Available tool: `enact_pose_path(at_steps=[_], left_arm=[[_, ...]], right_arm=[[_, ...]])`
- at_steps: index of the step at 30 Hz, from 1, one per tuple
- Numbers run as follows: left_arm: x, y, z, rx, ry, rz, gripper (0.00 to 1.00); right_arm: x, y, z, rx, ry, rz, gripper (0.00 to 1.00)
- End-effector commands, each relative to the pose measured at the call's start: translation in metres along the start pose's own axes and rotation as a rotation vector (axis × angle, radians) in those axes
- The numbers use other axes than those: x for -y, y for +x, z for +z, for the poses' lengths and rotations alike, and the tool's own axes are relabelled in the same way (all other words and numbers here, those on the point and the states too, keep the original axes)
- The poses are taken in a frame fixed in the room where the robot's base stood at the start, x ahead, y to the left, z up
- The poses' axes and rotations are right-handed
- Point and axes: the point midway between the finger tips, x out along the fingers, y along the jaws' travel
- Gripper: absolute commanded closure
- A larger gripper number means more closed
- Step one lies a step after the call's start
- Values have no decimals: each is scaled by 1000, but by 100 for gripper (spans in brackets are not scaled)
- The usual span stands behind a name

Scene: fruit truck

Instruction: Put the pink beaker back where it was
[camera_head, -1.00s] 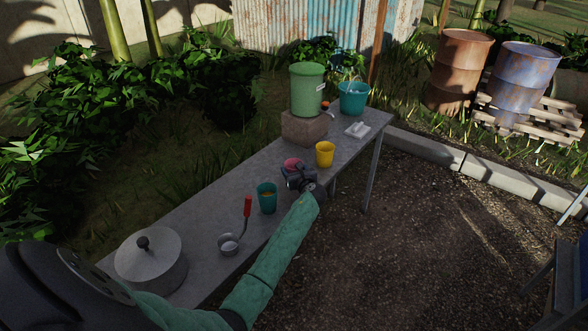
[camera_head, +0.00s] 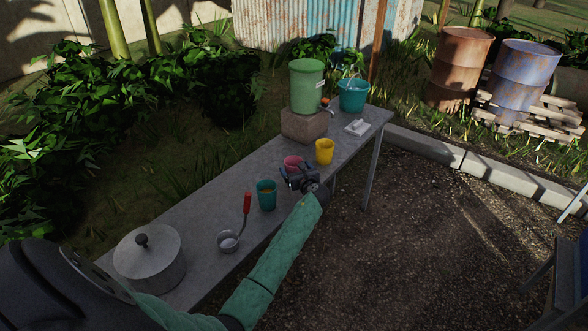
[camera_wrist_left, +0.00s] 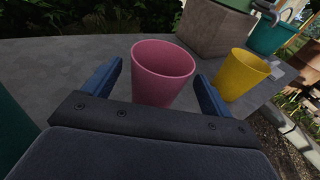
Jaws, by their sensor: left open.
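The pink beaker (camera_head: 292,162) stands upright on the grey table (camera_head: 196,211), between the teal beaker and the yellow beaker. My left gripper (camera_head: 292,172) is at the table's front side, close to the beaker and partly in front of it. In the left wrist view the pink beaker (camera_wrist_left: 162,72) is between the tips of the two open blue fingers (camera_wrist_left: 155,82), with gaps on both sides. Its lower part is hidden behind the gripper body. My right gripper is not in view.
The yellow beaker (camera_head: 325,151) stands right of the pink one and also shows in the left wrist view (camera_wrist_left: 240,74). The teal beaker (camera_head: 266,195), a red-handled ladle (camera_head: 229,242) and a lidded pot (camera_head: 150,262) are to the left. A green dispenser (camera_head: 306,88) stands on a block (camera_head: 304,126) behind.

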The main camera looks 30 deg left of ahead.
Motion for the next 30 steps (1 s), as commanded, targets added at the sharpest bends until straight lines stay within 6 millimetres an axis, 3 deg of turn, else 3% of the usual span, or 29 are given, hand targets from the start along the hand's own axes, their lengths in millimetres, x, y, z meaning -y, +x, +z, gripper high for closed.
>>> enact_pose_path(at_steps=[6,13,19,30], left_arm=[[0,-44,-4,-1,-1,-2,15],[1,-80,-2,0,-1,-2,15],[0,-94,0,0,-1,0,15],[0,-95,0,-1,0,0,15]], right_arm=[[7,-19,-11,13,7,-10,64],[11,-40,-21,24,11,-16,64],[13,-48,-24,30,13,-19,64],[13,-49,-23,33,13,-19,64]])
